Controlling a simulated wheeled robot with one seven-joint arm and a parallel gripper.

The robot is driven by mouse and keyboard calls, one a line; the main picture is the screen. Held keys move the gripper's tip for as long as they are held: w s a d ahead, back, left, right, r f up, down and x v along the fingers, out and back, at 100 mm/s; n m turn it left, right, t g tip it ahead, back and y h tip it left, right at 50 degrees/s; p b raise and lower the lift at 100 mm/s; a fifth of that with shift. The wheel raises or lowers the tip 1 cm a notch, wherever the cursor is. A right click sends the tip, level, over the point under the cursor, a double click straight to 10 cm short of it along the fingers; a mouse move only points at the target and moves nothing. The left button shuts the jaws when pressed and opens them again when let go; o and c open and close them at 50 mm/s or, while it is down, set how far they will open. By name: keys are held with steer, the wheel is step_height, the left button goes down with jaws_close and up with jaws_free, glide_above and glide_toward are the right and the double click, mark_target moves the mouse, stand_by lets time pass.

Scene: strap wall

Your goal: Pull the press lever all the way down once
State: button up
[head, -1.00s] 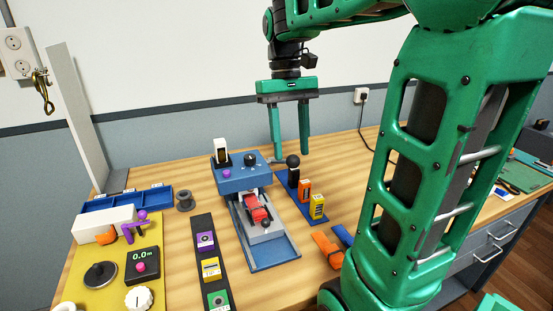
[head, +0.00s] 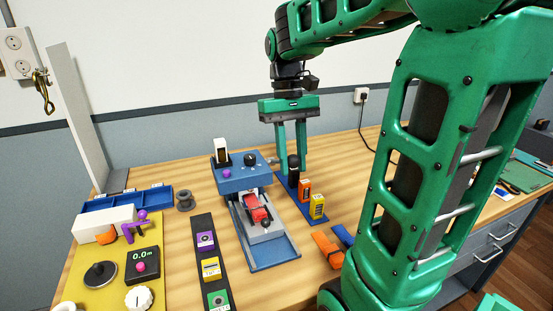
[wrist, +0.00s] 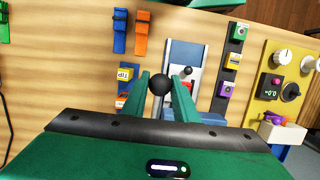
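The blue press (head: 240,180) stands on the bench, with a red piece (head: 256,212) in its bed. Its lever ends in a black ball knob (head: 293,160) at the press's right side. My gripper (head: 291,170) points down over the knob with its fingers apart. In the wrist view the black knob (wrist: 160,84) shows between the two fingertips of my gripper (wrist: 163,82), one on each side. I cannot tell whether either finger touches it. The lever stands up, with its lower part mostly hidden.
Orange (head: 305,190) and yellow (head: 317,207) blocks stand just in front of the lever. A dark strip of coloured buttons (head: 209,268) and a yellow panel (head: 95,280) lie to the left. Bare bench lies behind the press.

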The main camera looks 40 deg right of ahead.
steer(key=shift+a+f, duration=0.1)
stand_by(0.3)
steer(key=shift+s+x, duration=0.15)
steer(key=shift+x, duration=0.65)
steer(key=shift+s+x, duration=0.2)
steer(key=shift+x, duration=0.65)
steer(key=shift+a, duration=0.1)
steer(key=shift+x, duration=1.75)
steer(key=shift+w+x, duration=0.15)
steer(key=shift+x, duration=0.6)
steer(key=shift+w+x, duration=0.2)
steer(key=shift+x, duration=0.55)
steer(key=shift+f, duration=0.15)
